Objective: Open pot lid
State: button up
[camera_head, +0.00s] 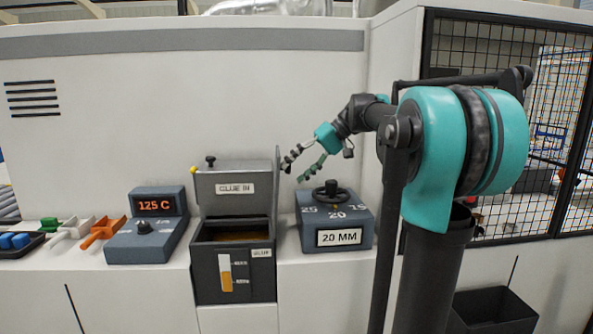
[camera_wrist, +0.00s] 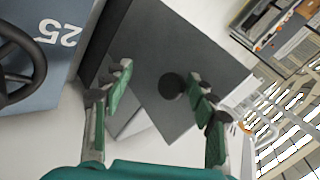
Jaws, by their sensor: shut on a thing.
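The pot lid (camera_head: 278,180) is a thin dark plate, seen nearly edge-on, standing up at the right side of the glue pot (camera_head: 212,275). In the wrist view the lid (camera_wrist: 190,50) shows its flat grey face with a round black knob (camera_wrist: 171,86). The pot's top is uncovered and brownish inside. My gripper (camera_head: 296,168) is just right of the lid, fingers pointing left. In the wrist view my gripper (camera_wrist: 160,85) has its fingers on either side of the knob, shut on the lid with a wide spread; the exact contact is unclear.
Right of the pot is a blue box (camera_head: 338,235) marked 20 MM with a black handwheel (camera_head: 331,192). Left is a 125 C control box (camera_head: 150,228), beyond it orange (camera_head: 103,232) and green (camera_head: 50,224) pieces. A black mesh fence (camera_head: 510,130) stands at right.

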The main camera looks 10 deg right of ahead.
jog(key=v, duration=0.7)
jog(key=shift+d, duration=0.15)
